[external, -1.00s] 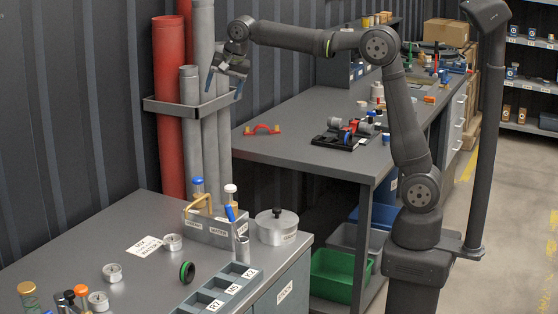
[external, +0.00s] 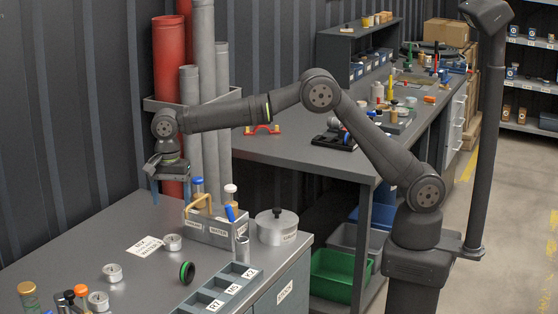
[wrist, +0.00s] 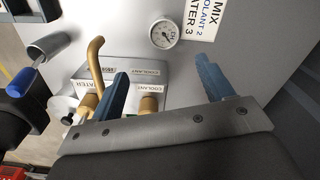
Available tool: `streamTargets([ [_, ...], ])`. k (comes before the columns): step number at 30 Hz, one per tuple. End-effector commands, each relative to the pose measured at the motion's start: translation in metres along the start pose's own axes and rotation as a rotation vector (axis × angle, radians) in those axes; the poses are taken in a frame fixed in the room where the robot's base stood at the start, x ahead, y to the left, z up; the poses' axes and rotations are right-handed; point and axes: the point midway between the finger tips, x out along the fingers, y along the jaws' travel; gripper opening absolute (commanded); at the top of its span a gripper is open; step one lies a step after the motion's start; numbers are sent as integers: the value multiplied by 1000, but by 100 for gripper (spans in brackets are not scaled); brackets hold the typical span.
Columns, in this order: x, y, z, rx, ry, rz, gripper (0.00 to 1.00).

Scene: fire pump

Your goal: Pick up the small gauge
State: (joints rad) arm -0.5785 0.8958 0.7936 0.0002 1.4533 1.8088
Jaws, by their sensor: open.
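Several round white-faced gauges lie on the near grey bench: one gauge (external: 172,242) by the paper label, another gauge (external: 112,273) further left, and a third gauge (external: 98,301) near the front. I cannot tell for sure which is the small one. The gauge by the label also shows in the wrist view (wrist: 164,34), face up, beyond my fingers. My gripper (wrist: 162,72) is open and empty, its blue fingers apart on either side of the line to that gauge. In the external view my gripper (external: 158,184) points down above the bench's back edge.
A grey labelled block (external: 210,232) holding bottles and a bent tan tube stands right of the gauge by the label. A lidded metal pot (external: 277,227), a black-green ring (external: 187,272) and a compartment tray (external: 218,290) are nearby. Upright pipes (external: 190,120) stand behind.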

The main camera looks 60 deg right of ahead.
Motion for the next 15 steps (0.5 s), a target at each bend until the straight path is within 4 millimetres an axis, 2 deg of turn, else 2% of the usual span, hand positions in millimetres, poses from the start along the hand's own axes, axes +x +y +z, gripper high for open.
streamTargets([
  [1,12,0,0,0,1,3,73],
  [6,46,0,0,0,1,2,73],
  [10,61,0,0,0,1,1,73],
  [15,69,-1,0,0,0,-1,73],
])
